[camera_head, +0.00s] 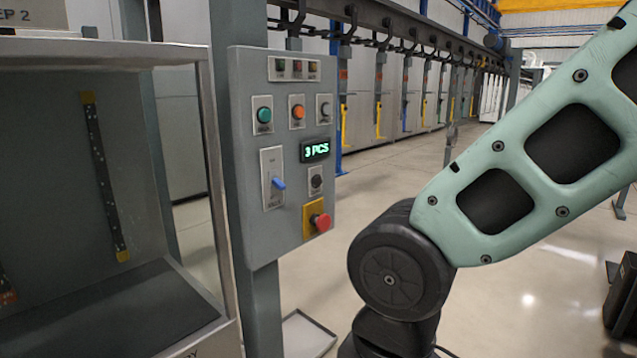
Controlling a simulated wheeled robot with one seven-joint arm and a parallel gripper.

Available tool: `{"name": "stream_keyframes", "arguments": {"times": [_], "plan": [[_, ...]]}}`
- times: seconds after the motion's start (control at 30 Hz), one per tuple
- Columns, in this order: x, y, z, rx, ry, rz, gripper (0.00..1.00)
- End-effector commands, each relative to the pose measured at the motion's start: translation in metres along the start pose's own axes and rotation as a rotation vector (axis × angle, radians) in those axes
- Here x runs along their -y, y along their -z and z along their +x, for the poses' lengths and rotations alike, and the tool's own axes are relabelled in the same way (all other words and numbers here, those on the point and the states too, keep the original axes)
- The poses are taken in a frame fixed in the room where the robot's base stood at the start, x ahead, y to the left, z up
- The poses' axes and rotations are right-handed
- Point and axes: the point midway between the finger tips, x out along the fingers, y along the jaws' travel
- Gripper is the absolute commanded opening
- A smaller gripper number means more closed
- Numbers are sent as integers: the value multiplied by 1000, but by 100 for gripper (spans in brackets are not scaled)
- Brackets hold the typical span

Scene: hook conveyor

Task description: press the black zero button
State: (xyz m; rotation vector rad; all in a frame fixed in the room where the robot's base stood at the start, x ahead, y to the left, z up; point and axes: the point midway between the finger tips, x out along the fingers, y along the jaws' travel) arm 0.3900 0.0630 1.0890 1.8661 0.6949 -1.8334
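A grey control panel (240,150) stands upright on a post left of the picture's middle. The labels are too small to read, so I cannot confirm which one is marked zero. My gripper is out of view. My arm's mint-green link and black joint are to the right of the panel, apart from it in the picture.
The panel also carries a green button (264,115), an orange button (298,112), a blue selector (279,184) and a red mushroom button (321,222) on yellow. An open grey cabinet (205,130) stands left. Conveyor hooks (379,90) hang behind. Some floor (530,270) is clear.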

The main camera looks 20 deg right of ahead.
Motion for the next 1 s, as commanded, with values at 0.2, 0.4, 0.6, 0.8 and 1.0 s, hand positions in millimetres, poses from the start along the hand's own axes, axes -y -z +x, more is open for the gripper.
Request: {"name": "stream_keyframes", "arguments": {"times": [0.2,0.4,0.6,0.8,1.0], "plan": [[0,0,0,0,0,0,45],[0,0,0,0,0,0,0],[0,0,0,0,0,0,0],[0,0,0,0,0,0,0],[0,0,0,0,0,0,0]]}}
